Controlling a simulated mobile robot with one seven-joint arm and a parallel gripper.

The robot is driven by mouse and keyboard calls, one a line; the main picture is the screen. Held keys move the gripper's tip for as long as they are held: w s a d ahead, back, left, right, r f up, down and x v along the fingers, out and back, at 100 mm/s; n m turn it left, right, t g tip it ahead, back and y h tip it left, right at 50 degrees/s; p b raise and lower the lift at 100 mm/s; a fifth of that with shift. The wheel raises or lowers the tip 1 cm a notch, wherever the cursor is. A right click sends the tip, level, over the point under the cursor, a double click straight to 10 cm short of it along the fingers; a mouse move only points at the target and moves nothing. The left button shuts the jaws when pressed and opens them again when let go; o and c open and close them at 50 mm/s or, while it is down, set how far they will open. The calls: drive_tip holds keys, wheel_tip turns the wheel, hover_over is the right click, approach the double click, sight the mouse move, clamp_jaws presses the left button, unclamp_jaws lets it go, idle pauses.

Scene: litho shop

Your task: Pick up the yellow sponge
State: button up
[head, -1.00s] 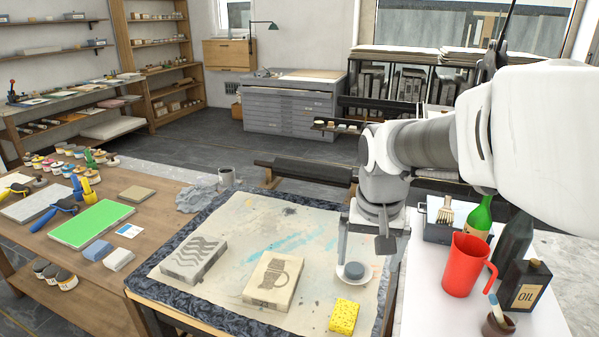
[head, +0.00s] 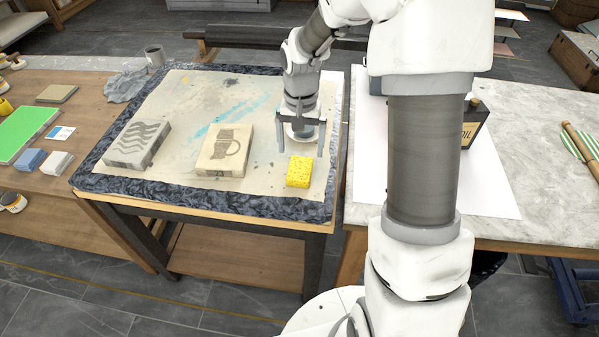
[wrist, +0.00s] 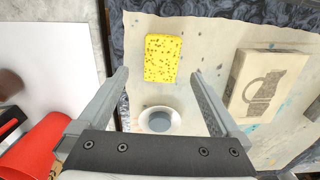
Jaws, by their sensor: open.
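The yellow sponge (head: 299,172) lies flat on the stained cloth near the front right corner of the dark-edged table. In the wrist view the sponge (wrist: 162,58) shows ahead of the fingertips, between their lines. My gripper (head: 301,152) is open and empty, pointing down above the table, just behind the sponge in the head view. In the wrist view my gripper's (wrist: 159,72) two fingers stand wide apart, with a small white dish (wrist: 150,113) holding a grey round piece seen between them. The sponge is fully visible in the wrist view.
A stone with a jug print (head: 225,151) and a stone with wavy lines (head: 137,145) lie left of the sponge. A red jug (wrist: 38,148) stands on the white-covered table beside. The cloth (head: 262,185) around the sponge's left is bare.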

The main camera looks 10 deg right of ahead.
sight(299, 170)
wheel_tip(299, 170, down, 9)
drive_tip(key=shift+a+b, duration=0.15)
drive_tip(key=shift+b, duration=0.5)
drive_tip(key=shift+c, duration=0.3)
drive_tip(key=c, duration=1.2)
